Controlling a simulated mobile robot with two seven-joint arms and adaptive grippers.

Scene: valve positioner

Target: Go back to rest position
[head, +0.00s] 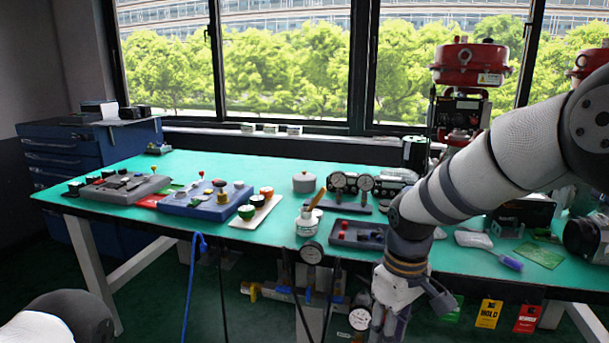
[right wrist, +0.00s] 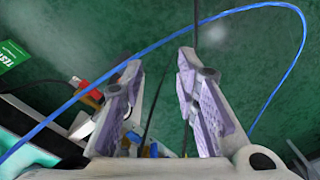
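My right arm reaches in from the right in the head view and bends down at the table's front edge. My right gripper (head: 392,326) hangs in front of that edge, pointing down, its tips cut off by the frame's bottom. In the right wrist view my right gripper (right wrist: 161,62) has its two fingers apart with nothing between them. A part of my left arm shows at the lower left of the head view; my left gripper is out of sight.
The green table (head: 190,158) bears a grey-blue tray (head: 205,207), a dark tray (head: 355,236) and several gauges. A blue hose (head: 189,290) hangs in front; a blue hose (right wrist: 215,17) arcs around the right fingers.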

